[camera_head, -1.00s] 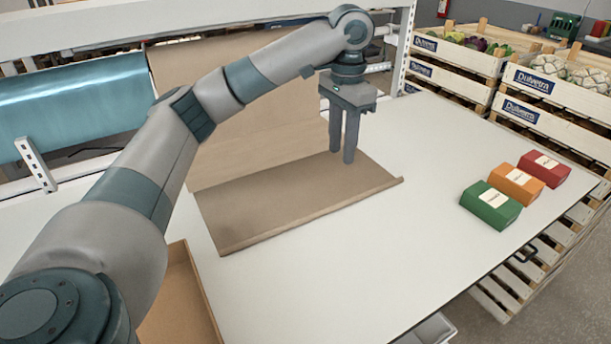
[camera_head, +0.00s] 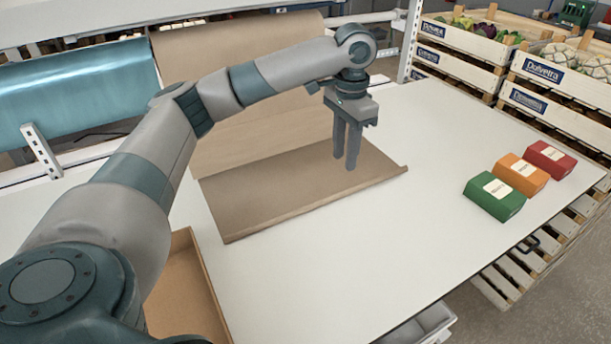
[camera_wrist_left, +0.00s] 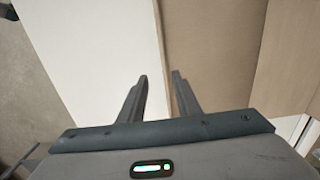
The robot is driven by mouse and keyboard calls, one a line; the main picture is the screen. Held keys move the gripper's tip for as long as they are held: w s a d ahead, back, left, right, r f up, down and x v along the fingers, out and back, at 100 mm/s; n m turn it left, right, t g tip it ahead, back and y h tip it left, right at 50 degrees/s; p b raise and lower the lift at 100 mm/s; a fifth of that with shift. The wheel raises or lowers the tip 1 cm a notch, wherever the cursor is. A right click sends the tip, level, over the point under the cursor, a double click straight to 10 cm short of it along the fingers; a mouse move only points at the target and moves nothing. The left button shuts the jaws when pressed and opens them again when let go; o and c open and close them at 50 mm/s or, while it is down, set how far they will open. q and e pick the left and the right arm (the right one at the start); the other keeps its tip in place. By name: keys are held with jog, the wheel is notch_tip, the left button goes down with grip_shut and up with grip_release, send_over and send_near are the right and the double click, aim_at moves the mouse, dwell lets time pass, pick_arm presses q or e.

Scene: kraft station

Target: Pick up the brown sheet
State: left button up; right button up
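The brown sheet (camera_head: 290,190) lies on the white table, its far part running up to a brown paper roll behind. Its right edge curls up slightly. My left gripper (camera_head: 345,162) points down over the right part of the sheet. Its two fingers are apart with nothing between them. In the left wrist view, the fingertips (camera_wrist_left: 160,78) sit at the border between the brown sheet (camera_wrist_left: 208,50) and the white tabletop. I cannot tell whether the fingertips touch the sheet. My right gripper is out of view.
Green (camera_head: 495,197), orange (camera_head: 522,173) and red (camera_head: 550,158) boxes stand at the table's right. An open cardboard box (camera_head: 205,285) is at the front left. A blue roll (camera_head: 70,90) hangs at the left. Crates (camera_head: 555,105) stand beyond. The table's (camera_head: 350,250) middle front is clear.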

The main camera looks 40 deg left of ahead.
pick_arm(q)
jog(key=p, duration=0.1)
send_over(340, 193)
jog(key=f, duration=0.6)
jog(key=shift+s+d+f, duration=0.3)
jog(key=shift+f+p, duration=0.1)
jog(key=shift+p, duration=0.2)
jog(key=shift+a+f, duration=0.1)
jog(key=shift+f, duration=0.2)
jog(key=f, duration=0.1)
jog(key=f+p, duration=0.2)
jog(key=shift+w+a, duration=0.2)
jog(key=shift+w, duration=0.05)
jog(key=shift+f, duration=0.7)
grip_shut()
